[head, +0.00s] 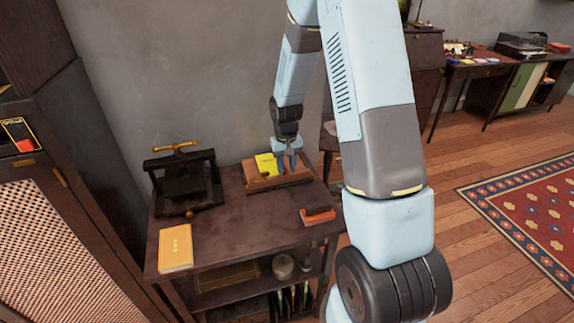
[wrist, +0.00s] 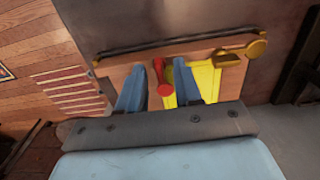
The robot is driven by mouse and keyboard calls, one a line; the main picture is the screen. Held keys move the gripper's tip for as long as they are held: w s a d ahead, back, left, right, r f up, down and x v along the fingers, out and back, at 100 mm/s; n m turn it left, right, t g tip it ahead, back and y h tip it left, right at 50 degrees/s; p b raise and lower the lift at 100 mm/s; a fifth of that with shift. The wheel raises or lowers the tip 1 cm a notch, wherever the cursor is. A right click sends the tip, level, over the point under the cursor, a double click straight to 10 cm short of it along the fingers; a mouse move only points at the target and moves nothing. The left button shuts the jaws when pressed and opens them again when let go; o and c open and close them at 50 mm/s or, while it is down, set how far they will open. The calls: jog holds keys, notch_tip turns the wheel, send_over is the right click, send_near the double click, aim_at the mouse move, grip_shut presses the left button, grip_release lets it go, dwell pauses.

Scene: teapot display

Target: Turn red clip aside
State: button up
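The red clip (wrist: 161,76) shows in the wrist view as a short red bar with rounded ends, against a wooden board (wrist: 122,73) and beside a yellow sheet (wrist: 205,84). My gripper (wrist: 159,64) is open, its two blue fingers on either side of the clip with a gap to each; I cannot tell how far the clip reaches between them. In the head view my gripper (head: 287,160) points down at the wooden holder (head: 280,183) with the yellow sheet (head: 266,164) at the table's back right. The red clip is not discernible there.
The dark table (head: 235,225) also bears a black press (head: 184,180) with a brass handle, an orange-yellow book (head: 175,247) and a red-orange block (head: 318,217). A brass knob (wrist: 256,48) and dark rod (wrist: 175,42) lie near the fingers. The table's middle is clear.

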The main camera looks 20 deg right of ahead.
grip_shut()
jog(key=shift+d, duration=0.15)
